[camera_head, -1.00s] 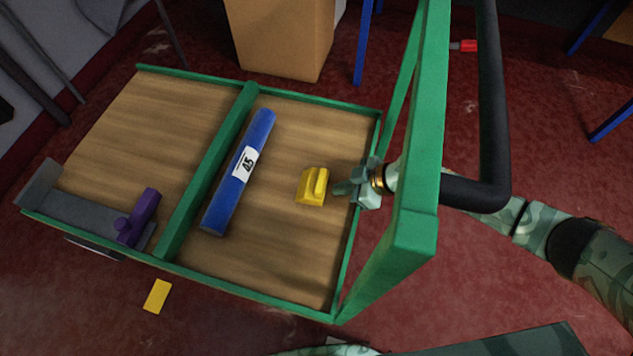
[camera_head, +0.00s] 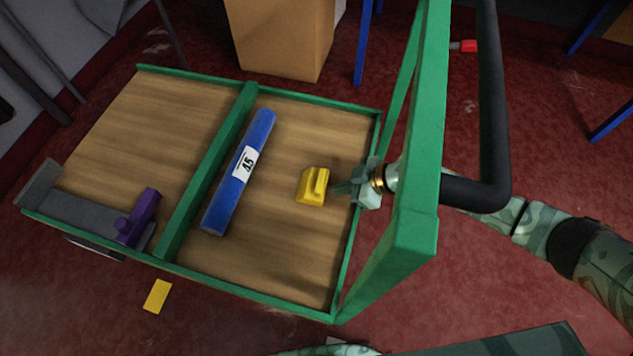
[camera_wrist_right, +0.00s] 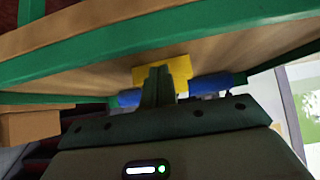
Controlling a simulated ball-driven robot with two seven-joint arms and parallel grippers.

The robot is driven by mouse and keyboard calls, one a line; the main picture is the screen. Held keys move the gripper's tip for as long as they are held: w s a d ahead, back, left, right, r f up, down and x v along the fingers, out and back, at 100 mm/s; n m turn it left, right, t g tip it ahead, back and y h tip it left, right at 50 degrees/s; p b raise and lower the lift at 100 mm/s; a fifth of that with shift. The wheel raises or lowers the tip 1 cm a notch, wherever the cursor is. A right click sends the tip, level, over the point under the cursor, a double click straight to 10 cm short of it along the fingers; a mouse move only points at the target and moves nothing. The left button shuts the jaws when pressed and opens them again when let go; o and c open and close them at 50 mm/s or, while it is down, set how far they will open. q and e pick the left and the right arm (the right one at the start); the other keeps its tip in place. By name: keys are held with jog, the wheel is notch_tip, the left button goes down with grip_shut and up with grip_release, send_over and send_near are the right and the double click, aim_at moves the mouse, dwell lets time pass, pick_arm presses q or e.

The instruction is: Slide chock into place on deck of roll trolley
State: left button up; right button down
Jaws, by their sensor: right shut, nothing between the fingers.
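The yellow chock (camera_head: 313,186) sits on the right wooden section of the trolley deck (camera_head: 285,250), to the right of the blue roll (camera_head: 240,172) with a white "45" label. A gap of bare deck lies between chock and roll. My right gripper (camera_head: 343,188) reaches in through the green end frame and is shut and empty, its tips just right of the chock. In the right wrist view, the shut fingers (camera_wrist_right: 157,85) overlap the yellow chock (camera_wrist_right: 180,70), with the blue roll (camera_wrist_right: 215,85) beyond; I cannot tell whether they touch. My left gripper is out of view.
A green divider (camera_head: 205,170) and low green rims edge the deck. The green end frame (camera_head: 418,140) and black handle (camera_head: 489,100) stand around my right arm. A purple clamp-like part (camera_head: 139,217) sits on a grey plate at left. A cardboard box (camera_head: 285,40) stands behind.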

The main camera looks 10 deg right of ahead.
aim_at(324, 185)
jog(key=shift+w+a+p, duration=0.2)
jog(key=shift+w+a, duration=0.1)
jog(key=shift+a, duration=0.35)
jog(key=shift+w+a+p, duration=0.2)
jog(key=shift+w+a, duration=0.05)
jog(key=shift+a, duration=0.4)
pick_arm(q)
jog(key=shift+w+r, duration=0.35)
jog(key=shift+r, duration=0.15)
pick_arm(e)
jog(key=shift+w+a, duration=0.35)
jog(key=shift+a, duration=0.45)
jog(key=shift+w+a, duration=0.3)
jog(key=shift+a, duration=0.45)
pick_arm(q)
jog(key=shift+p, duration=0.3)
pick_arm(e)
jog(key=shift+d, duration=0.1)
